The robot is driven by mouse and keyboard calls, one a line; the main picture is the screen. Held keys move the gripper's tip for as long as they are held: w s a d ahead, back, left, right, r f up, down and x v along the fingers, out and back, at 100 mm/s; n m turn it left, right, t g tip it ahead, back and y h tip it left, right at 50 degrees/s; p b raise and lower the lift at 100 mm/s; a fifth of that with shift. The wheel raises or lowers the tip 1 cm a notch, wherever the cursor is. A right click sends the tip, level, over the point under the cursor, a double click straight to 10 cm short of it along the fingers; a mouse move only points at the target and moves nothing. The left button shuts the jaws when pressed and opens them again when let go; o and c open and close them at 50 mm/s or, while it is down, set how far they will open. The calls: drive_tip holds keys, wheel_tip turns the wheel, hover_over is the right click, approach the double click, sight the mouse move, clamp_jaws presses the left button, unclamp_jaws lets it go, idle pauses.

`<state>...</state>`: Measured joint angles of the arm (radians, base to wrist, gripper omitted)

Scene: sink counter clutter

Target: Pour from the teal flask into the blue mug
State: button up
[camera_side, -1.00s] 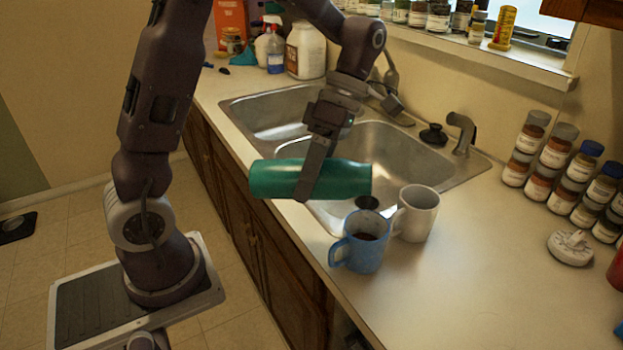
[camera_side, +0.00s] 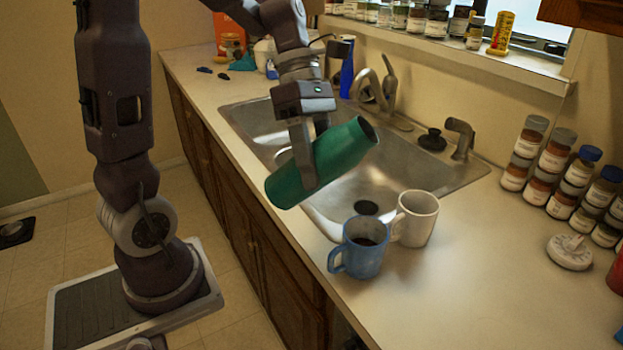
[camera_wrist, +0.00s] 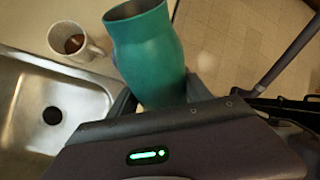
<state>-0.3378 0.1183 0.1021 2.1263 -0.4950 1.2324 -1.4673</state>
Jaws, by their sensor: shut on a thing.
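The teal flask (camera_side: 335,155) is held in the air over the front edge of the sink, tilted with its open mouth up and to the right. My gripper (camera_side: 304,170) is shut around its body; the wrist view also shows the flask (camera_wrist: 148,50) between my fingers (camera_wrist: 160,97). The blue mug (camera_side: 360,255) stands upright on the counter, below and right of the flask, with dark liquid inside. The flask is apart from it, and no stream shows.
A white mug (camera_side: 417,222) stands close behind the blue mug; a pale mug with brown liquid (camera_wrist: 77,44) shows in the wrist view. The double sink (camera_side: 395,160) lies behind. Spice jars (camera_side: 560,165) and a white round object (camera_side: 569,251) are at right. The front right counter is clear.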

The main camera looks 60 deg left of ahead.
drive_tip(key=w+d+m+t+h, duration=0.1)
drive_tip(key=w+t+h, duration=0.1)
drive_tip(key=w+d+m+t+h, duration=0.1)
drive_tip(key=d+t+h, duration=0.1)
drive_tip(key=h, duration=0.1)
drive_tip(key=shift+w+d+f+t, duration=0.15)
drive_tip(key=shift+w+d+t, duration=0.1)
drive_tip(key=shift+w+t, duration=0.15)
drive_tip(key=shift+w+d+t+h, duration=0.35)
drive_tip(key=shift+w+t+h, duration=0.05)
drive_tip(key=shift+h, duration=0.3)
drive_tip(key=shift+m, duration=0.3)
